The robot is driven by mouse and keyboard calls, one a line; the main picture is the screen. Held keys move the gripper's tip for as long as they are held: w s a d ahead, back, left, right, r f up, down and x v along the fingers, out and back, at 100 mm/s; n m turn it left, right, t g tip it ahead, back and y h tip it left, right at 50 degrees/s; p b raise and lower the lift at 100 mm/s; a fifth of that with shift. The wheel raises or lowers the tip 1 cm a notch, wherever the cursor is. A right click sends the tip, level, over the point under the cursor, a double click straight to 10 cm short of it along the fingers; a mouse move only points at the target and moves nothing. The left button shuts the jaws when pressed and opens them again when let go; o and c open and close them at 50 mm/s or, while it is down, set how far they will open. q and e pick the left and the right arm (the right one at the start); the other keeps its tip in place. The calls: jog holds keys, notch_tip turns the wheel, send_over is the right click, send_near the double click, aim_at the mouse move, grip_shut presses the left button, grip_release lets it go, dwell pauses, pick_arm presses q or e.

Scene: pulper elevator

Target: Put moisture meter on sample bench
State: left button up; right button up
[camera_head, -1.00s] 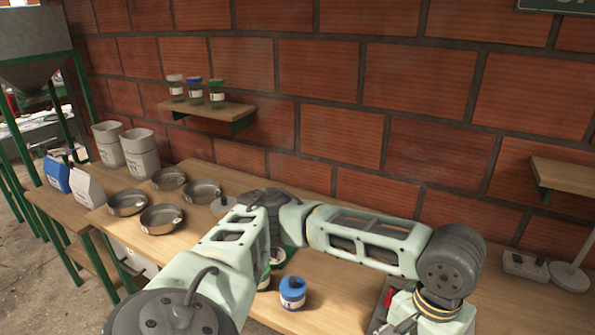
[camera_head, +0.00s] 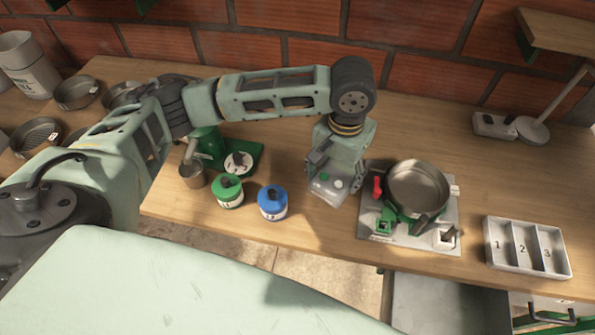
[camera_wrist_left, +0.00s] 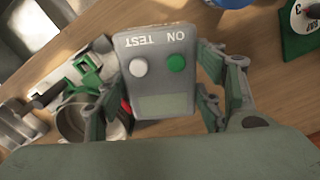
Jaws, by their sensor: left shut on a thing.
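The moisture meter (camera_head: 328,188) is a grey box with a white and a green button. In the left wrist view the meter (camera_wrist_left: 155,92) shows "ON" and "TEST" upside down. My left gripper (camera_head: 336,172) is shut on it, and in the wrist view the fingers of the left gripper (camera_wrist_left: 160,85) flank its sides. The meter is over the front part of the wooden bench (camera_head: 430,125); I cannot tell whether it touches the top. My right gripper is out of view.
Right of the meter is a plate (camera_head: 372,222) with a metal pan (camera_head: 418,187) and green clamps. To its left are a blue jar (camera_head: 272,201), a green jar (camera_head: 227,190) and a green device (camera_head: 240,160). A numbered tray (camera_head: 527,248) lies at right. Bench behind the pan is clear.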

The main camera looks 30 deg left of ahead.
aim_at(332, 185)
pick_arm(q)
jog(key=f, duration=0.6)
jog(key=shift+w+a, duration=0.2)
jog(key=shift+a, duration=0.15)
jog(key=shift+d+f+p, duration=0.1)
jog(key=shift+f+p, duration=0.2)
jog(key=shift+f, duration=1.7)
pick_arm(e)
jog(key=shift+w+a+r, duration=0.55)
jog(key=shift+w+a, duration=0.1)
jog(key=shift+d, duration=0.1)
pick_arm(q)
jog(key=o, duration=0.9)
jog(key=shift+s+f, duration=0.1)
jog(key=o, duration=0.5)
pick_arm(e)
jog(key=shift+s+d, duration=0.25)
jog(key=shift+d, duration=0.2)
pick_arm(q)
notch_tip(332, 185, up, 12)
jog(key=shift+r+b, duration=0.15)
jog(key=shift+b, duration=0.35)
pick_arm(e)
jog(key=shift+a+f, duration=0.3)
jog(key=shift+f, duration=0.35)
